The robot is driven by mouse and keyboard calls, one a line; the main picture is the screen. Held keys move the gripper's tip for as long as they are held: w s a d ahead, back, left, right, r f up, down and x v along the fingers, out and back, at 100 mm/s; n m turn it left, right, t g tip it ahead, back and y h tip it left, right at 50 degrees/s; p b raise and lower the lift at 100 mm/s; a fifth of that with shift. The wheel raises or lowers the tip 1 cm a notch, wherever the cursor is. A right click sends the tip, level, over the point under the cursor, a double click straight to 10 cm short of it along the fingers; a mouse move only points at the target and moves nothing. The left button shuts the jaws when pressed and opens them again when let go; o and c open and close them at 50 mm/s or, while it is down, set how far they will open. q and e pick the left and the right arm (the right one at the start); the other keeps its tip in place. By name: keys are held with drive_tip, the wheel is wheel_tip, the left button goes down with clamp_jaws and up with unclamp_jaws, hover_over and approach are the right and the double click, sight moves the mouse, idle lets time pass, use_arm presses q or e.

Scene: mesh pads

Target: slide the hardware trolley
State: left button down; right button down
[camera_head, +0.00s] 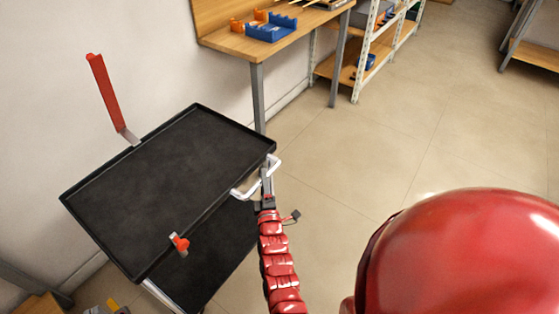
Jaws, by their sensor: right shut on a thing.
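The hardware trolley (150,180) has a black upper tray with a raised rim and a black lower shelf (205,265). It stands at the left, close to the wall. A white bar handle (245,193) sticks out from its right side. My right gripper (267,178) is shut on this handle, with the red arm reaching up from below. The gripper partly hides the handle's middle. My left gripper is not in view.
A red upright piece (104,92) stands at the tray's far left edge. A small orange-and-metal piece (179,243) is at its near edge. A wooden workbench (225,42) with a blue bin (270,28) stands behind. Open floor (400,130) lies to the right.

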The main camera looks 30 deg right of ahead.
drive_tip(key=s+a, duration=0.1)
drive_tip(key=a, duration=0.3)
drive_tip(key=s+a, duration=0.2)
drive_tip(key=a, duration=0.2)
drive_tip(key=s+a+p, duration=0.1)
drive_tip(key=s+a, duration=0.1)
drive_tip(key=a, duration=0.2)
drive_tip(key=shift+a, duration=0.25)
drive_tip(key=c, duration=0.7)
unclamp_jaws()
drive_tip(key=v, duration=1.7)
drive_tip(key=shift+s+p, duration=0.25)
drive_tip(key=shift+p, duration=0.1)
